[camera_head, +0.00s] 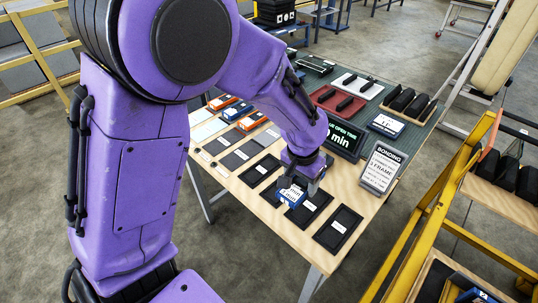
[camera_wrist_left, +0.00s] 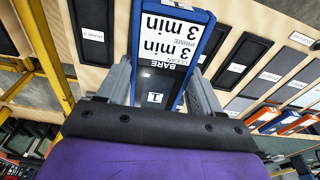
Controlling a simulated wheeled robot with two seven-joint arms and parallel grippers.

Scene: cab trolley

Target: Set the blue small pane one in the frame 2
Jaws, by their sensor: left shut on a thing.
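My left gripper (camera_head: 301,180) is shut on the blue small pane (camera_head: 291,196), above the front part of the wooden table. In the left wrist view the blue pane (camera_wrist_left: 172,50) lies between the two grey fingers (camera_wrist_left: 168,92), its white label reading "3 min" and "BARE 1". Black frames lie in a row: one (camera_head: 262,171) left of the pane, one (camera_head: 316,203) close to its right, and one (camera_head: 345,220) at the right end. Their labels are too small to tell which is frame 2. Whether the pane touches anything below is unclear. My right gripper is not in view.
A "BONDING" sign (camera_head: 382,168) and a dark timer display (camera_head: 345,139) stand behind the frames. Grey panes (camera_head: 235,158) and orange items (camera_head: 252,121) lie to the left. A yellow rail structure (camera_head: 436,206) stands off the table's right side.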

